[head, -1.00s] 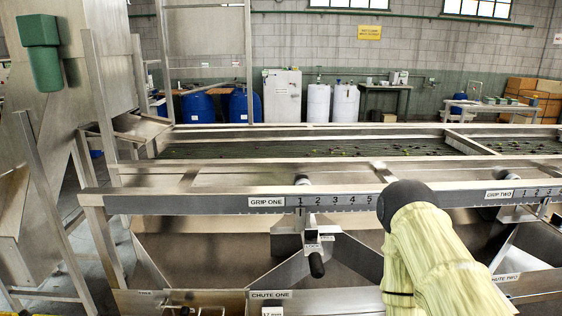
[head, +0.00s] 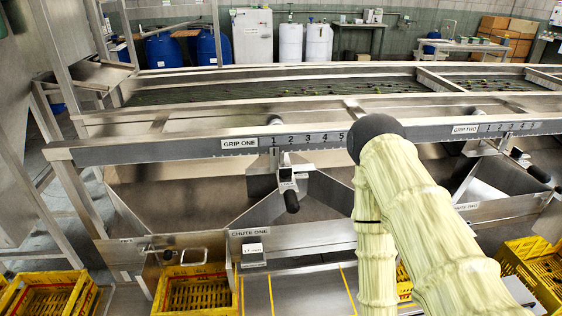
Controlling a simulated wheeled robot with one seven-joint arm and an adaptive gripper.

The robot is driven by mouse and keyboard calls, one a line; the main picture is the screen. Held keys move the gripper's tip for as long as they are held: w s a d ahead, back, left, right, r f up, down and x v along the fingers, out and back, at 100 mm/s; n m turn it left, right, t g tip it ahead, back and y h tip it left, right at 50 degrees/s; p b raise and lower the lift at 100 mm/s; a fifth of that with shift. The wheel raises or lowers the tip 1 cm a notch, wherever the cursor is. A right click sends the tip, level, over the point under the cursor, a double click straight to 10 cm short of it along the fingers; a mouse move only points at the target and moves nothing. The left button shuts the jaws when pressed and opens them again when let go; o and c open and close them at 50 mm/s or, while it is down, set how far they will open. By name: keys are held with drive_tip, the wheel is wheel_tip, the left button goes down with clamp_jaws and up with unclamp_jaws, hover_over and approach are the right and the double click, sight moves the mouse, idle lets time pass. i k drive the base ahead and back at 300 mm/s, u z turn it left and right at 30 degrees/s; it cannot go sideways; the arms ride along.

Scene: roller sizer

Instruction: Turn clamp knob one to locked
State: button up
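Clamp knob one (head: 291,202) is a black handle hanging from a metal bracket under the GRIP ONE scale rail (head: 200,146). It points down and slightly toward me. A small white label plate (head: 287,178) sits just above it; its lettering is too small to read with certainty.
A second black handle (head: 538,173) hangs under GRIP TWO at the right. Below are the CHUTE ONE panel (head: 310,238) and yellow crates (head: 195,294). The metal rail and slanted chute walls surround the knob. Space directly in front of it looks clear.

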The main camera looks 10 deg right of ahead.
sight(285, 173)
drive_tip(key=u, duration=2.3)
drive_tip(key=k, duration=0.95)
drive_tip(key=z, duration=1.35)
drive_tip(key=i, duration=0.5)
drive_tip(key=z, duration=0.05)
